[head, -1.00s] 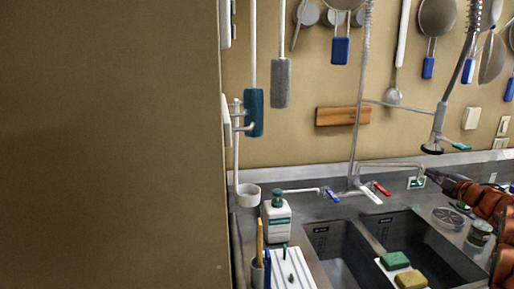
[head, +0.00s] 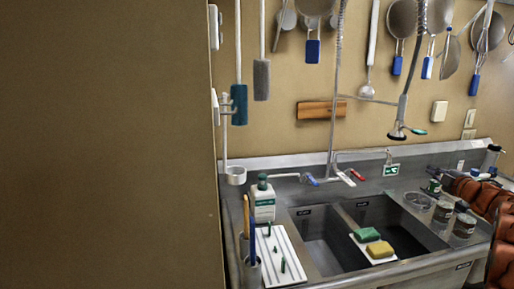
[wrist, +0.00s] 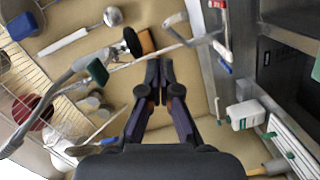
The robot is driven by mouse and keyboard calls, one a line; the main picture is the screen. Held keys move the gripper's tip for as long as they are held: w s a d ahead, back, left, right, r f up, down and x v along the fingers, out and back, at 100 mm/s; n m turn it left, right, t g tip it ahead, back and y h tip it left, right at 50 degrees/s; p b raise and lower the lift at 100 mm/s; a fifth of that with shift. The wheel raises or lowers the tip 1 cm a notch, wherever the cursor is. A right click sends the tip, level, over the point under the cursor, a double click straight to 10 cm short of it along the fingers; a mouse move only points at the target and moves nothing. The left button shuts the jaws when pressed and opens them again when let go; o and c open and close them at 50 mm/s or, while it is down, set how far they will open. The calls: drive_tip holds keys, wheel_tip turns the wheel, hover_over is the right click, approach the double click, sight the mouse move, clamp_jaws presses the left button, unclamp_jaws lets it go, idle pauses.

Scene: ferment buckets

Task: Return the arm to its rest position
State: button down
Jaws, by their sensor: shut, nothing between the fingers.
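My gripper (wrist: 156,85) is in the middle of the wrist view, with its two dark fingers shut together and nothing between them. In the head view my arm's orange-brown links come in at the right edge, and a dark part of it lies over the right end of the counter, partly overlapped by things there. The wrist view shows the fingers in front of the tan wall, between the hanging tools and the sink side. I cannot tell the fingertips' state from the head view.
Jars (head: 464,226) stand at right near my arm. A spray hose (head: 407,108) and several utensils hang above. A brown panel (head: 110,145) fills the left.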

drive_tip(key=a+r+m+g+h, duration=0.2)
drive_tip(key=a+r+m+h, duration=0.4)
drive_tip(key=s+a+f+m+g+h, duration=0.1)
drive_tip(key=s+a+m+g+h, duration=0.15)
drive_tip(key=s+a+m, duration=0.2)
drive_tip(key=s+a+f+m+g+y, duration=0.1)
drive_tip(key=s+a+f+g, duration=0.3)
drive_tip(key=s+a, duration=0.8)
drive_tip(key=s+a+f+m+g+y, duration=0.1)
drive_tip(key=s+a+f+g+y, duration=0.3)
drive_tip(key=s+a+f, duration=0.4)
drive_tip(key=s+a+f+m+g+y, duration=0.2)
drive_tip(key=s+a+f+g, duration=0.4)
drive_tip(key=s+a, duration=1.2)
drive_tip(key=s+f+y, duration=0.1)
drive_tip(key=s, duration=0.7)
drive_tip(key=shift+s+a, duration=0.2)
drive_tip(key=shift+s, duration=0.15)
drive_tip(key=c, duration=1.9)
unclamp_jaws()
drive_tip(key=shift+g+y, duration=0.25)
